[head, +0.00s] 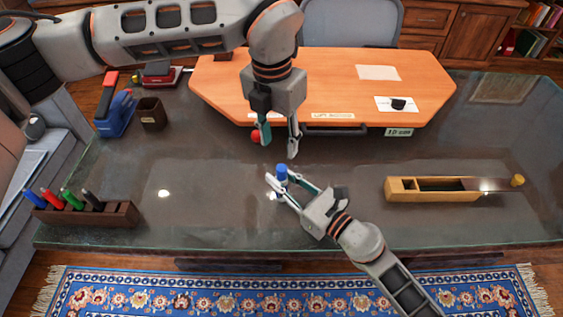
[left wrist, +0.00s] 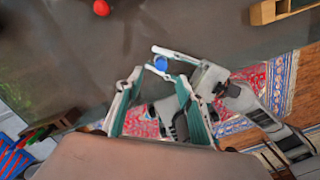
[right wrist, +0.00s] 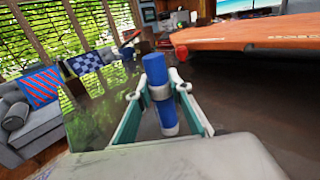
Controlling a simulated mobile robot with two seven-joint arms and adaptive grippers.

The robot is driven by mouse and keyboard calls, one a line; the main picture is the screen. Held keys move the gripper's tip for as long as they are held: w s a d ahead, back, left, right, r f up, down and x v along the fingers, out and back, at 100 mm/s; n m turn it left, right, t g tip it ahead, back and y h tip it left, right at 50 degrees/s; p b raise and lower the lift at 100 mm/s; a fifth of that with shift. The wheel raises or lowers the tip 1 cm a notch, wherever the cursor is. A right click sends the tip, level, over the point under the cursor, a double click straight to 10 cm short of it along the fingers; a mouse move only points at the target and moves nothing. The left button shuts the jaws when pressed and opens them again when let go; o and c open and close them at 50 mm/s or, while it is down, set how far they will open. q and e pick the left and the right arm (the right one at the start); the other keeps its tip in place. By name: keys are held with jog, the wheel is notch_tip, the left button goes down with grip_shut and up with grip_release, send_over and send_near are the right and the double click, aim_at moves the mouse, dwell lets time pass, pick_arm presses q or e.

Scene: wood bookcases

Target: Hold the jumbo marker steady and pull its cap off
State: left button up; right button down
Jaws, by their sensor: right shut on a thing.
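The jumbo marker (right wrist: 165,115) stands upright on the glass table, with a blue cap (right wrist: 154,70) on its top and a pale band below the cap. My right gripper (head: 278,181) is shut on the marker's body, below the cap. In the head view the blue cap (head: 281,172) shows just above the right fingers. My left gripper (head: 277,145) is open and empty, pointing down, above the marker. In the left wrist view the cap (left wrist: 161,63) lies beyond the open left fingers (left wrist: 158,82).
An orange board (head: 300,85) with a handle lies behind. A red ball (head: 256,136) is close to my left gripper. A wooden plane-like box (head: 435,190) lies right. A marker rack (head: 90,212), brown cup (head: 152,112) and blue tool (head: 116,115) stand left. Table between rack and marker is clear.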

aim_at(282, 167)
pick_arm(q)
jog(key=f, duration=0.3)
jog(key=f+m, duration=0.1)
jog(key=f, duration=0.2)
jog(key=f+m, duration=0.1)
jog(key=f, duration=0.2)
jog(key=shift+w+d+f+h, duration=0.15)
jog(key=shift+d+f+h, duration=0.15)
jog(key=shift+f, duration=0.1)
grip_shut()
jog(key=shift+r, duration=0.3)
dwell(0.7)
jog(key=shift+r, duration=0.8)
jog(key=shift+r, duration=0.15)
